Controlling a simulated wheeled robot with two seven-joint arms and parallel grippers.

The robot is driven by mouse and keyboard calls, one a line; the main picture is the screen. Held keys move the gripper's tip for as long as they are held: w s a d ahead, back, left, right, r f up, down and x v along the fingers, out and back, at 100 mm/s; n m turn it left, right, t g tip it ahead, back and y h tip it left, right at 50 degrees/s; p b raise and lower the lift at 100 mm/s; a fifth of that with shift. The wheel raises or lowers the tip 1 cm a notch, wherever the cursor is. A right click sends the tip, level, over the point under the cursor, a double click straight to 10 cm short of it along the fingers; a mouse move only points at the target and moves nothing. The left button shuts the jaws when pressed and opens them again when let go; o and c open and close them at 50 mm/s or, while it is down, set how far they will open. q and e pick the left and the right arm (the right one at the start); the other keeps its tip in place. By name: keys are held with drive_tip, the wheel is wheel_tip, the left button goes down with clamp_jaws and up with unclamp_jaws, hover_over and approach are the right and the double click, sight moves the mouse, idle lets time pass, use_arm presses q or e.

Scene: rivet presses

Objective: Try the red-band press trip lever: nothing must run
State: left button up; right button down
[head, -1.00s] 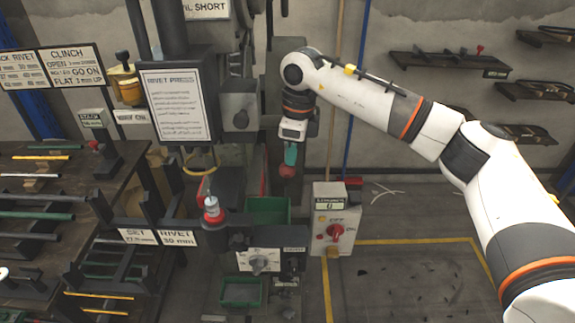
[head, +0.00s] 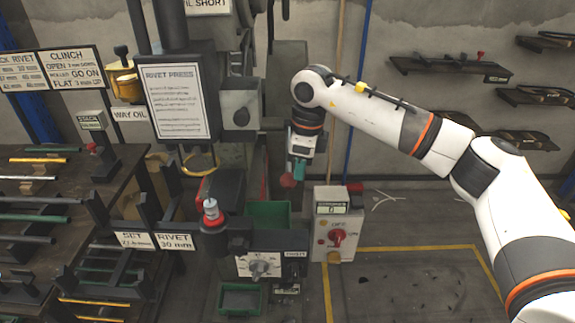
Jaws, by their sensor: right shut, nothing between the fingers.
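The rivet press stands left of centre behind its printed sign (head: 177,102). Its post carries a red ring (head: 212,220) with a pale metal piece upright on top. A round red knob (head: 288,181), which looks like the end of the trip lever, hangs right of the press column; the rest of the lever is hard to make out. My right gripper (head: 299,174) has teal fingers, shut and pointing down, close beside the knob on its right. Whether they touch it I cannot tell. My left gripper is out of view.
A dark rack (head: 60,215) with several rods fills the left. A green bin (head: 268,214) and a smaller green tray (head: 240,299) sit at the press. Wall shelves hang at upper right. The yellow-marked floor at right is mostly clear.

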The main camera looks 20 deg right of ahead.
drive_tip(key=shift+s+d+r, duration=0.15)
drive_tip(key=shift+s+d, duration=0.2)
drive_tip(key=shift+d, duration=0.35)
drive_tip(key=shift+a, duration=0.1)
wheel_tip(320, 180, up, 12)
drive_tip(key=d, duration=0.1)
drive_tip(key=shift+s, duration=0.2)
drive_tip(key=shift+d, duration=0.1)
